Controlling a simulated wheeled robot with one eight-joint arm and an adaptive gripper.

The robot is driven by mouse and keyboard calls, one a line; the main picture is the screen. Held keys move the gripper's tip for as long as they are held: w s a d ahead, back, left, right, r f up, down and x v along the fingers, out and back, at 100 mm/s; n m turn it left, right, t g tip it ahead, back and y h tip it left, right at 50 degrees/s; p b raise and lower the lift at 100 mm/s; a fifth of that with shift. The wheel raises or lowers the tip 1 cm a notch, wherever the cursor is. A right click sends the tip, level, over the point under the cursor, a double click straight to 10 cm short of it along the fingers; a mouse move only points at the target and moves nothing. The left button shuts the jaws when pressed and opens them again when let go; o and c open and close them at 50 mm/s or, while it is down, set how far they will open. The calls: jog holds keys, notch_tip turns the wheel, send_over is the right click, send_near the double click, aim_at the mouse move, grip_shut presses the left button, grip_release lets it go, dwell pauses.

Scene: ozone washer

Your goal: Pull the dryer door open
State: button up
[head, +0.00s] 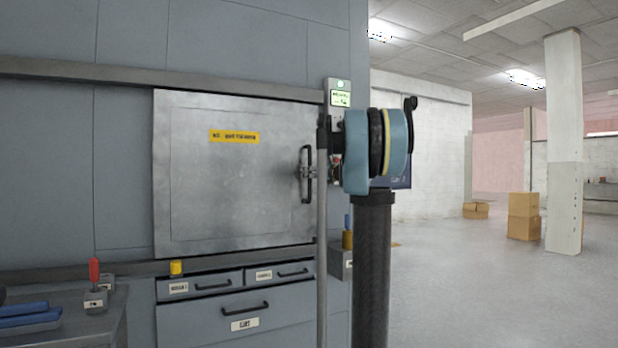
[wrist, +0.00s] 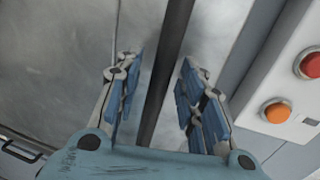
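The dryer door (head: 235,200) is a large square grey metal panel with a yellow label, and it looks shut and flush in its frame. Its dark upright handle (head: 308,188) is near the right edge. In the wrist view the handle (wrist: 172,55) shows as a dark slanting bar passing between my fingers. My gripper (wrist: 163,72) is open, with one blue-padded finger on each side of the bar and a visible gap to both. In the head view my gripper is partly hidden behind my arm, beside the handle.
A light panel with a red button (wrist: 309,64) and an orange button (wrist: 277,111) stands close right of my gripper. Below the door are drawers (head: 222,305). A tool bench (head: 85,330) is at lower left. Open floor lies right, with cardboard boxes (head: 523,216) and a pillar (head: 564,140).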

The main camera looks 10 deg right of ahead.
jog(key=shift+w+a, duration=0.15)
jog(key=shift+w, duration=0.15)
jog(key=shift+c, duration=0.2)
grip_shut()
